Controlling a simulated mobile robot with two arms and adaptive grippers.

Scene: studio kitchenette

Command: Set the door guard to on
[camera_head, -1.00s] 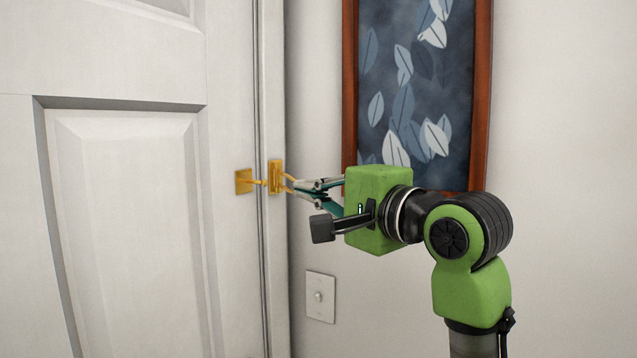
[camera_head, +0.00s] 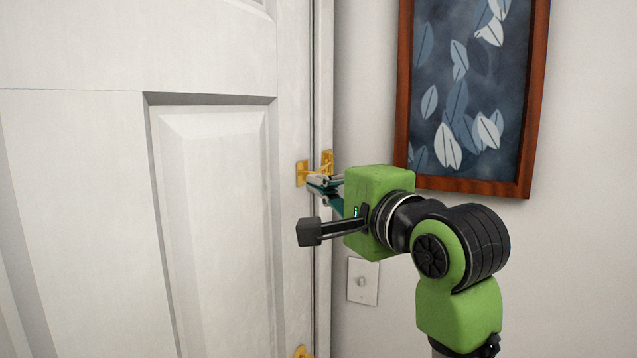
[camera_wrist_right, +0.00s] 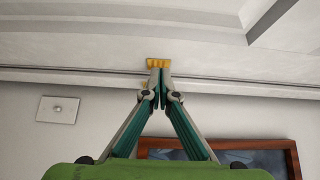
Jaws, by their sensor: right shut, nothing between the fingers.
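The door guard is a small gold fitting in two parts. One gold plate (camera_head: 301,174) is on the white door's edge, and the other gold plate (camera_head: 327,159) is on the frame beside it. A thin gold piece shows between them, partly hidden by my fingers, so I cannot tell exactly how the bar lies. My right gripper (camera_head: 318,182) is shut and empty, with its fingertips right at the guard. In the right wrist view the gold guard (camera_wrist_right: 158,63) is just beyond the closed fingertips; contact is unclear. My left gripper is not in view.
The white panelled door (camera_head: 215,200) looks closed against its frame. A light switch (camera_head: 363,281) is on the wall below my right gripper. A framed leaf picture (camera_head: 470,95) hangs to the right. Another gold fitting (camera_head: 301,352) shows at the bottom edge.

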